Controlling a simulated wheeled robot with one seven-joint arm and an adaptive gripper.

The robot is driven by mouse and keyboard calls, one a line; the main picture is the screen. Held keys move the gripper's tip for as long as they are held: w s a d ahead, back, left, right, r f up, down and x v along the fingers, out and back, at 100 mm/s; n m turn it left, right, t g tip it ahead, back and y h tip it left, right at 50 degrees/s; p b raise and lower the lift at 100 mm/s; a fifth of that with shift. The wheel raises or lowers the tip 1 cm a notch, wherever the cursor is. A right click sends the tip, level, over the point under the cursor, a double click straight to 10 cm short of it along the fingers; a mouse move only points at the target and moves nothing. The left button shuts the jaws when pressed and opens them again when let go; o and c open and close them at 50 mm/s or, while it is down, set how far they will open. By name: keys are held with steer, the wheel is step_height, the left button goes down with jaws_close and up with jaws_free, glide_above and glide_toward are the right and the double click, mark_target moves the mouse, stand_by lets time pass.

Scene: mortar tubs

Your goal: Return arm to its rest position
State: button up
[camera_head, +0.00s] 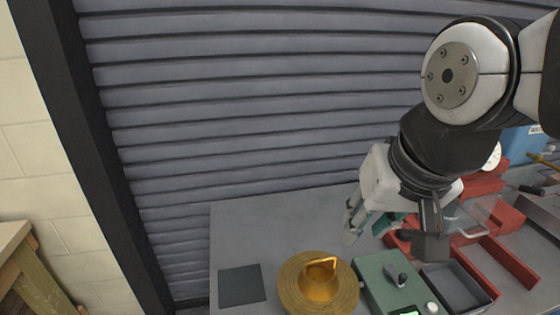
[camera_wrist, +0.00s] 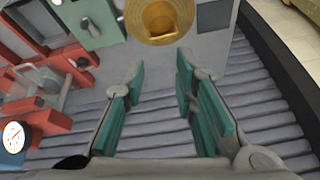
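My arm reaches in from the right in the head view, over a grey table (camera_head: 238,222). My gripper (camera_head: 358,222) hangs above the table's back part, tilted down and to the left. In the wrist view its teal-padded fingers (camera_wrist: 158,92) are spread wide apart, with nothing between them but table edge and slatted wall. The gripper is open and empty. It touches nothing that I can see.
A round brass-coloured object with a handle (camera_head: 300,295), a dark square pad (camera_head: 241,286) and a green box with a knob (camera_head: 378,270) are on the table. Red frames and a grey tray (camera_head: 455,300) stand right. A slatted wall (camera_head: 250,110) stands behind.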

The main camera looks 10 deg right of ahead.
steer(key=s+n, duration=0.2)
steer(key=shift+s+r+n+t, duration=0.1)
steer(key=shift+r+n+t, duration=0.2)
steer(key=shift+t, duration=0.1)
stand_by(1.7)
